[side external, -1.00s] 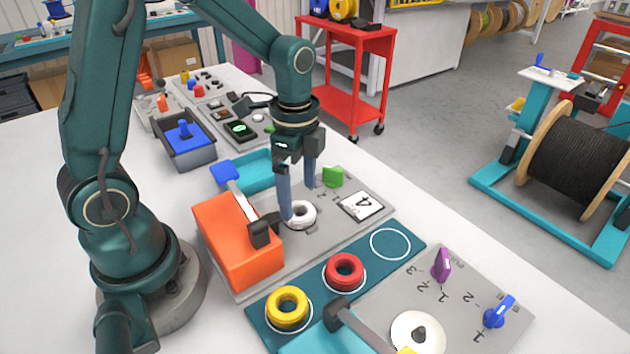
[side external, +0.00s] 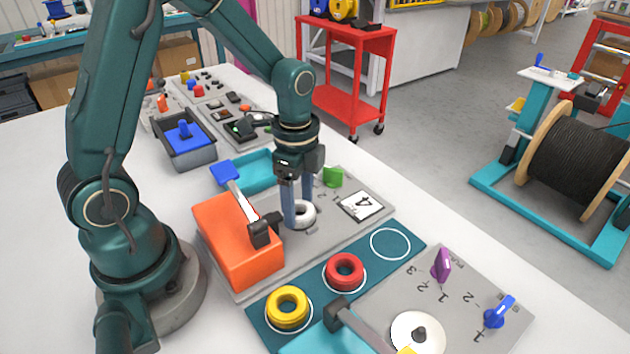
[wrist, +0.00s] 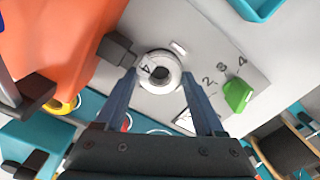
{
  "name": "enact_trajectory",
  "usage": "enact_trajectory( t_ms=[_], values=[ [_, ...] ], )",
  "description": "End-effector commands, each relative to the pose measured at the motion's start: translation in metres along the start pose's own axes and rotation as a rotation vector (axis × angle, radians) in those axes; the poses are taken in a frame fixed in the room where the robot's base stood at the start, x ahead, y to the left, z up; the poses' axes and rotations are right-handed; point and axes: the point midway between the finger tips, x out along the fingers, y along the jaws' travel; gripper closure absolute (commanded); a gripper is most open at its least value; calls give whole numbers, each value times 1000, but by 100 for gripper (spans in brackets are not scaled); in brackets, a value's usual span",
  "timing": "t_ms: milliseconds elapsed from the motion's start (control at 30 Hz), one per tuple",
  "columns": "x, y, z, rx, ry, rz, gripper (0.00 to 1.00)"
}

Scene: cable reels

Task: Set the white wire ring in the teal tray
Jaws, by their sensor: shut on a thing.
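The white wire ring (side external: 309,217) stands at the grey panel's middle. In the wrist view the ring (wrist: 158,87) lies between my two fingertips. My gripper (side external: 299,214) points down and is shut on the ring, one finger at each side. The far finger is partly hidden behind the ring in the side view. The teal tray (side external: 262,182) is behind the panel, to the left of my gripper in the side view. A corner of the tray (wrist: 262,12) shows at the top right of the wrist view. Its visible floor looks empty.
An orange box (side external: 236,240) with a dark clamp-like part stands close left of my gripper. A green knob (side external: 333,177) stands to its right. Red (side external: 344,271) and yellow (side external: 288,308) rings lie on a dark teal mat with one empty circle.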

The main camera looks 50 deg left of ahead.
Motion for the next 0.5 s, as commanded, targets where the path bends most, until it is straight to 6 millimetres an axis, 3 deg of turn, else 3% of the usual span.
enact_trajectory(
  t_ms=[500],
  values=[
    [-68, -1, 0, 0, 2, -5, 94]
  ],
)
